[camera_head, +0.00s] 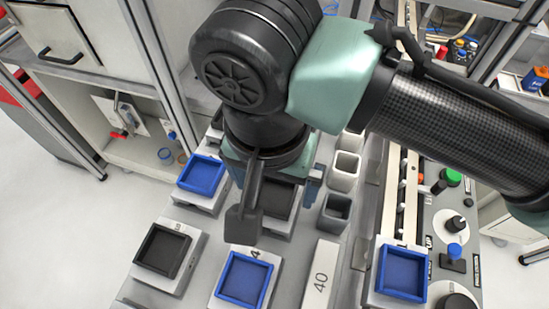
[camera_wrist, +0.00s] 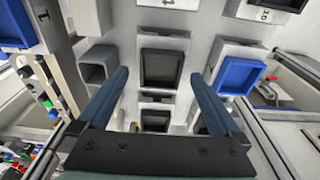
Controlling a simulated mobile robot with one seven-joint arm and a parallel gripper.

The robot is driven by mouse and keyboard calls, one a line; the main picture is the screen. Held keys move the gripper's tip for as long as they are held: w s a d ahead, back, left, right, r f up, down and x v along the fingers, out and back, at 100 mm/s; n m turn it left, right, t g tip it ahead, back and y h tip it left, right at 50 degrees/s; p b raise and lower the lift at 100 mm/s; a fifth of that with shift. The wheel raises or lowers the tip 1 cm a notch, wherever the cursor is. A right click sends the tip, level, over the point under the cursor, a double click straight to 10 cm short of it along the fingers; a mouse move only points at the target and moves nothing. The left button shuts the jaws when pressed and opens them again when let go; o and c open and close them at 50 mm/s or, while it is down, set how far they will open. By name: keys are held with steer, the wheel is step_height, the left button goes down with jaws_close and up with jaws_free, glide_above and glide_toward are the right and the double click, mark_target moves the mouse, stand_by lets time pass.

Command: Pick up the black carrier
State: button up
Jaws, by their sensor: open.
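A black square carrier (camera_wrist: 162,68) sits on a light grey block, between the fingers of my open gripper (camera_wrist: 162,82) in the wrist view. In the head view this black carrier (camera_head: 281,201) is partly hidden by my wrist and gripper (camera_head: 275,182), which hangs above it. The fingers appear apart from the carrier, with nothing held. A second black carrier (camera_head: 163,250) sits on its own block at the lower left of the head view. A further black carrier (camera_wrist: 155,120) shows nearer the gripper body in the wrist view.
Blue carriers stand on blocks at left (camera_head: 202,175), front (camera_head: 243,279) and right (camera_head: 402,273). Grey open bins (camera_head: 344,170) stand just right of the black carrier. A plate marked 40 (camera_head: 320,274) lies in front. A control panel with knobs (camera_head: 456,224) is at right.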

mark_target(274, 198)
steer(key=f, duration=0.4)
steer(key=shift+w+f, duration=0.3)
steer(key=c, duration=1.4)
